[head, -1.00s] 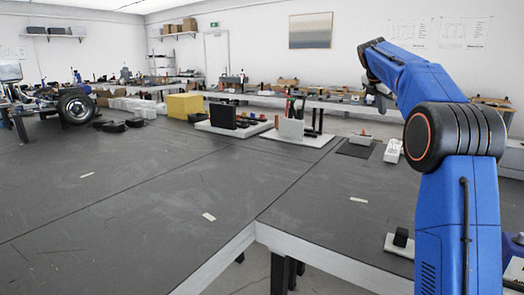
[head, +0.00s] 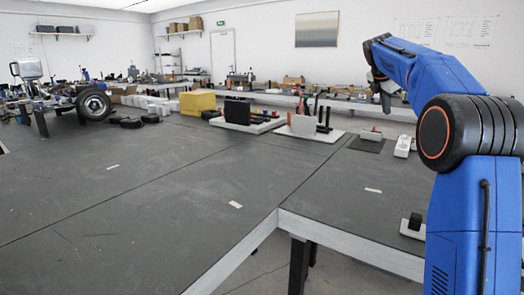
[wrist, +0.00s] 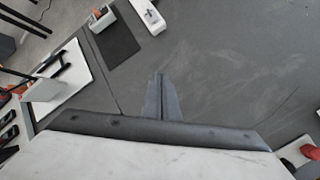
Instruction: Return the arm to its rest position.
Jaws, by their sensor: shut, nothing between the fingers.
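My blue arm (head: 455,235) rises at the right of the head view and bends at a black elbow joint. Its forearm reaches up and to the left, over the workbench area. My gripper (wrist: 160,80) shows in the wrist view with its dark fingers together, shut and empty. In the head view, the gripper end (head: 385,98) is small and partly hidden behind the forearm. The gripper touches nothing that I can see.
A dark workbench (head: 130,200) fills the foreground, with a pale front edge. A yellow box (head: 197,102), a white board with a black box (head: 237,110) and a white tool holder (head: 303,125) stand toward the back. The near workbench surface is mostly clear.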

